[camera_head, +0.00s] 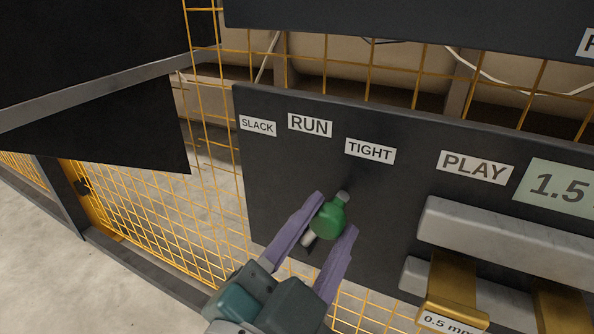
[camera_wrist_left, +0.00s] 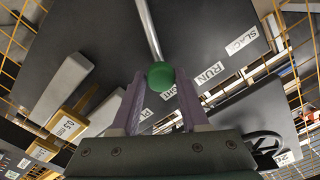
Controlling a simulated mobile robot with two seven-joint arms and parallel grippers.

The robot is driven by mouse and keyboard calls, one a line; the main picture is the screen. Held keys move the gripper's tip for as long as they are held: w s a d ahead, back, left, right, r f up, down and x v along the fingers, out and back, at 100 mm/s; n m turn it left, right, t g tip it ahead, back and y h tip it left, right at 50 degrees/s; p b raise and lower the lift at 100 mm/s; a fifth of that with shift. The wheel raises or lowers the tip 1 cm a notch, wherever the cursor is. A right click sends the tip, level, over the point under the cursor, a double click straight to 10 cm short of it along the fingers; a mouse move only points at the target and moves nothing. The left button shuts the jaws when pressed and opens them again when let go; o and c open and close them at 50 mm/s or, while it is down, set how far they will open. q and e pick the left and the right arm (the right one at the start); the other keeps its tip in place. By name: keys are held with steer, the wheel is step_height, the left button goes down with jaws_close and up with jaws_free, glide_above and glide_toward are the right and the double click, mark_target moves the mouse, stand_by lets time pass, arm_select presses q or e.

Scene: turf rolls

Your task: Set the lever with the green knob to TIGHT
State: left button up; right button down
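The green knob (camera_head: 328,220) sits on a grey lever on the dark panel (camera_head: 290,165), below the TIGHT label (camera_head: 370,151). The RUN label (camera_head: 309,125) and SLACK label (camera_head: 257,126) are further left. My left gripper (camera_head: 335,213) is open, with one purple finger on each side of the knob. In the left wrist view the knob (camera_wrist_left: 160,75) is between the fingertips, with the lever's rod (camera_wrist_left: 148,28) running up from it. The fingers stand wider than the knob; contact is hard to tell. The exact lever setting is unclear. My right gripper is out of view.
Right of the knob a grey bar (camera_head: 505,238) and a brass piece (camera_head: 458,285) stick out from the panel, under the PLAY label (camera_head: 475,167). A yellow mesh fence (camera_head: 165,220) stands at the left. A dark board (camera_head: 90,120) hangs at upper left.

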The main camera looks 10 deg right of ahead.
arm_select(q)
steer(key=o, duration=0.4)
steer(key=shift+s, duration=0.1)
steer(key=shift+a, duration=0.1)
steer(key=shift+s+a+p, duration=0.2)
steer(key=shift+s+p, duration=0.1)
steer(key=shift+s, duration=0.05)
steer(key=p+v, duration=0.3)
steer(key=v, duration=0.6)
